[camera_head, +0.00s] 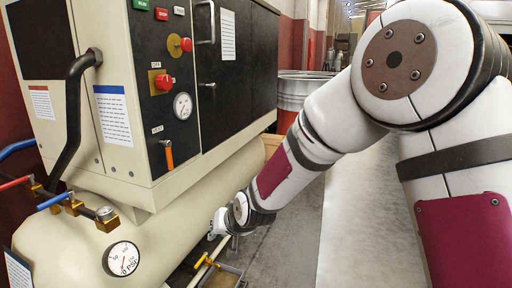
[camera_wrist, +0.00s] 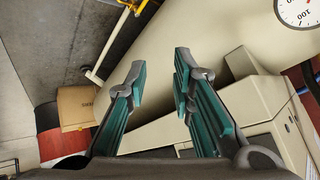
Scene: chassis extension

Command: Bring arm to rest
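My gripper (camera_wrist: 160,72) shows in the wrist view with its two teal-padded fingers apart and nothing held between them. In the head view my white arm reaches down and left, and its wrist end is beside the rounded cream tank (camera_head: 165,225) of a compressor. The fingers are mostly hidden there. The tank also fills the upper middle of the wrist view (camera_wrist: 215,55), behind the fingertips. I cannot tell how large the gap between fingers and tank is.
The compressor cabinet (camera_head: 125,185) with red buttons and gauges stands at left. A yellow-handled valve (camera_head: 203,262) is low near my wrist. Pipes with red and blue handles are at lower left. A cardboard box (camera_wrist: 75,108) and metal drum (camera_head: 300,90) stand farther off. The floor at right is clear.

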